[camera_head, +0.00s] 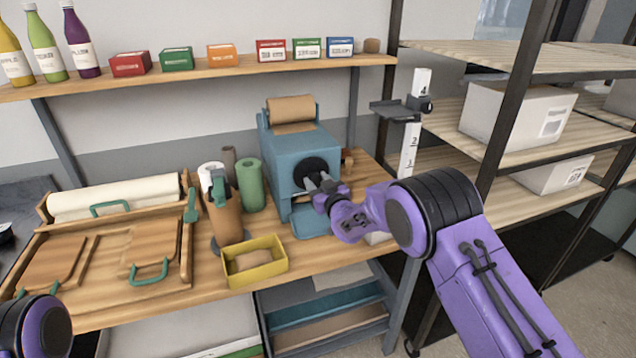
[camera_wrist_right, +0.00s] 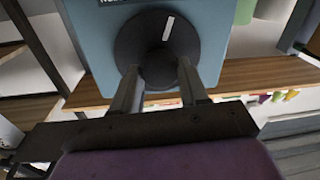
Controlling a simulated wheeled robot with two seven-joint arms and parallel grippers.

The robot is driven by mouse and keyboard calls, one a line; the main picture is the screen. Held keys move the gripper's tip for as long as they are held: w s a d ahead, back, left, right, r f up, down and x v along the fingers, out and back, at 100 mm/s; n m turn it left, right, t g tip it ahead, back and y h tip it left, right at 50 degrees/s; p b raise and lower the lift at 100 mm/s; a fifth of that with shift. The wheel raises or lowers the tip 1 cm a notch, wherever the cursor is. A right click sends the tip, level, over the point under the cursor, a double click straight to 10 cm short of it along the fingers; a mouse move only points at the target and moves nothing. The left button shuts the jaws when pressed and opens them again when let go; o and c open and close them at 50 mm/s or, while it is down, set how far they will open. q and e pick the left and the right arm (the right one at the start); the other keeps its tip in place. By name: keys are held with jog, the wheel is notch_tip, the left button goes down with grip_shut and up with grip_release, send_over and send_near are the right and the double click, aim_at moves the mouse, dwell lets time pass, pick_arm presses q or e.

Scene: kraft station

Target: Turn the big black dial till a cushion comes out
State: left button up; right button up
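The big black dial (camera_head: 316,173) is on the front of a blue machine (camera_head: 300,150) that has a brown paper roll (camera_head: 291,109) on top. In the right wrist view the dial (camera_wrist_right: 125,38) fills the upper middle, with a white mark near its top. My right gripper (camera_head: 318,186) is at the dial. Its two fingers (camera_wrist_right: 159,70) stand either side of the dial's dark middle knob and appear closed on it; the contact is hard to see. A yellow bin (camera_head: 277,262) in front of the machine holds a brown paper piece (camera_head: 250,261). My left gripper is out of view.
A green roll (camera_head: 249,186) and a brown holder (camera_head: 225,218) stand left of the machine. Wooden boards with green handles (camera_head: 150,271) cover the table's left. A post with a scale (camera_head: 411,140) and metal shelving (camera_head: 530,60) stand right.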

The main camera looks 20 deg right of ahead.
jog(key=shift+c, duration=1.1)
jog(key=shift+f, duration=0.1)
jog(key=m+b, duration=0.2)
jog(key=m, duration=0.1)
jog(key=shift+f, duration=0.2)
jog(key=m+b, duration=0.2)
jog(key=m, duration=0.2)
jog(key=shift+d+t+b, duration=0.1)
jog(key=shift+t+b, duration=0.2)
jog(key=shift+b, duration=0.05)
jog(key=m+b, duration=0.2)
jog(key=m, duration=0.1)
jog(key=shift+f+m+h, duration=0.1)
jog(key=shift+m+h, duration=0.2)
jog(key=shift+m, duration=0.1)
jog(key=m+b, duration=0.2)
jog(key=m, duration=0.1)
jog(key=m+b, duration=0.2)
jog(key=shift+f+m+t+h, duration=0.1)
jog(key=shift+m+t+h, duration=0.2)
jog(key=shift+m, duration=0.1)
jog(key=shift+m+h+b, duration=0.3)
jog(key=shift+m+b, duration=1.05)
jog(key=shift+m, duration=0.75)
